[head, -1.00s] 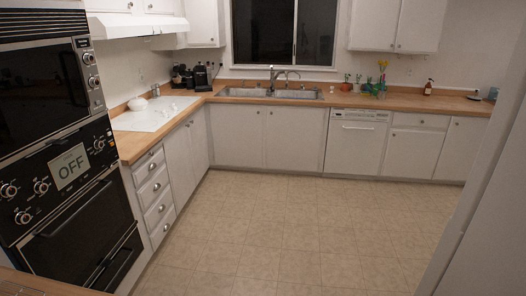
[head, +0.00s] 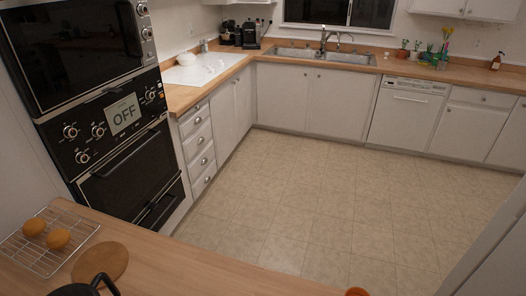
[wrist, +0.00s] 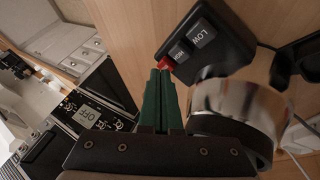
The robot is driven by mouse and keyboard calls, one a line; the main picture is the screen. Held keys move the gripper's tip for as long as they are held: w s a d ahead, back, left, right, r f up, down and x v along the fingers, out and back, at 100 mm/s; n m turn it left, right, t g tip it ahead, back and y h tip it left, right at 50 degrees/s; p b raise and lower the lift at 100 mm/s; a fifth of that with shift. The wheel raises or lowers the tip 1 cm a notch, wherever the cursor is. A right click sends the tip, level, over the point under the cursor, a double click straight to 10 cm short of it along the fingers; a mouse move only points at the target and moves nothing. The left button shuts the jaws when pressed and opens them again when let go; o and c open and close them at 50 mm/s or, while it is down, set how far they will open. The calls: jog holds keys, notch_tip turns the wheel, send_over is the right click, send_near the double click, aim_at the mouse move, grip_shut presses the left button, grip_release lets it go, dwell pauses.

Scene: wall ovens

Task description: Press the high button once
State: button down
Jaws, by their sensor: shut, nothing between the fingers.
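In the wrist view, a black button box (wrist: 215,45) sits on a light wood surface. It carries a button marked LOW (wrist: 201,35), a second button (wrist: 179,52) whose small lettering is hard to read, and a red part (wrist: 165,65) at its near left end. My gripper (wrist: 160,76) has green fingers held together and empty. Their tips appear close to the red part and the second button; I cannot tell whether they touch. The button box and my gripper do not show in the head view.
In the wrist view, a shiny metal cylinder (wrist: 238,101) stands right of my fingers, with dark objects beyond. The oven display (head: 123,113) reads OFF.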

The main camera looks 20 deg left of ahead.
jog(key=shift+f, duration=0.85)
dwell(1.4)
jog(key=shift+f, duration=0.4)
jog(key=shift+f, duration=0.5)
dwell(0.5)
jog(key=shift+r, duration=0.95)
jog(key=shift+r, duration=0.1)
jog(key=shift+r, duration=2.4)
